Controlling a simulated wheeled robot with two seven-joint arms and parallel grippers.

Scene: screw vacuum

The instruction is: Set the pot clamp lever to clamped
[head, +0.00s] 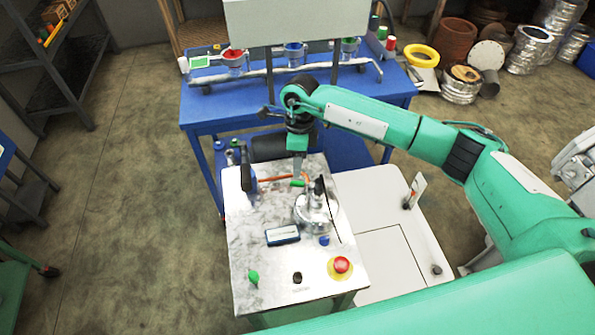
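A silver metal pot (308,214) stands on the small metal-topped table (255,212) in front of me. Dark upright parts rise from its lid. A small green piece (298,183) shows at the pot's far side, close under my gripper; I cannot tell whether it is the clamp lever's handle. My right arm comes in from the right, and its gripper (297,174) points down just behind and above the pot. Its fingers are too small to tell whether they are open or whether they touch anything. My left gripper is not in view.
The table also holds a dark-framed display (283,235), a red button (342,265) on yellow, a black knob (297,277), a green knob (253,277) and a dark upright handle (248,178). A blue bench (210,112) with piping stands behind. Open floor lies left.

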